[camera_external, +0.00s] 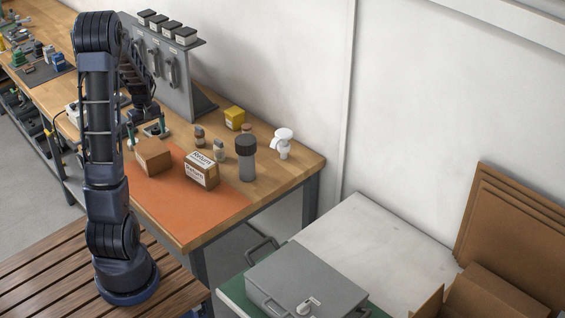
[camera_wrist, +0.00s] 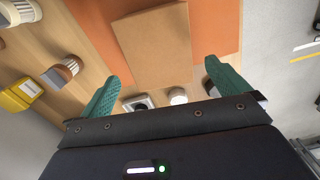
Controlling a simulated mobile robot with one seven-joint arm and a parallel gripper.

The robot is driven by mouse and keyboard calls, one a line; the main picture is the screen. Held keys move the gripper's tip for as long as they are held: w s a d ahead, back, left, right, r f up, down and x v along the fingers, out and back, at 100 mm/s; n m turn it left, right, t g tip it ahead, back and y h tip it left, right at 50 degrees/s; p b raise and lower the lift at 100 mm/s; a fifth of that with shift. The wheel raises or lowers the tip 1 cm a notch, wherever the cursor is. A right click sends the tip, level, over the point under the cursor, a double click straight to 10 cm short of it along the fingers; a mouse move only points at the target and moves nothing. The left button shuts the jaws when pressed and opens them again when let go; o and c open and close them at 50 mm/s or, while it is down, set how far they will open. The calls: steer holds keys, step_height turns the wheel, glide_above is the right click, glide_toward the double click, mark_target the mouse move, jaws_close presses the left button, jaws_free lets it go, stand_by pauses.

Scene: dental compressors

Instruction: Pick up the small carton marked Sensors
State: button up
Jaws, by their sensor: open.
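A plain brown carton (camera_external: 153,157) lies on the orange mat near my arm. It also shows in the wrist view (camera_wrist: 155,45), beyond the fingertips, with no lettering visible on its faces. A second carton (camera_external: 201,170) stands to its right with a white label that seems to read "Return". I cannot read "Sensors" on either carton. My gripper (camera_external: 147,131) is behind the plain carton in the external view, its green fingers apart. In the wrist view the open gripper (camera_wrist: 165,85) has nothing between its fingers, and the carton is apart from them.
Small jars (camera_external: 219,150), a dark-lidded container (camera_external: 246,158), a yellow box (camera_external: 234,118) and a white device (camera_external: 283,143) stand to the right. A grey panel (camera_external: 165,70) rises behind my gripper. The orange mat (camera_external: 190,215) is clear at the front.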

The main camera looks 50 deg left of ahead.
mark_target(152, 155)
steer(key=shift+d+f, duration=0.15)
steer(key=shift+f, duration=2.4)
steer(key=shift+d+f, duration=0.1)
steer(key=shift+f, duration=2.45)
steer(key=c, duration=0.9)
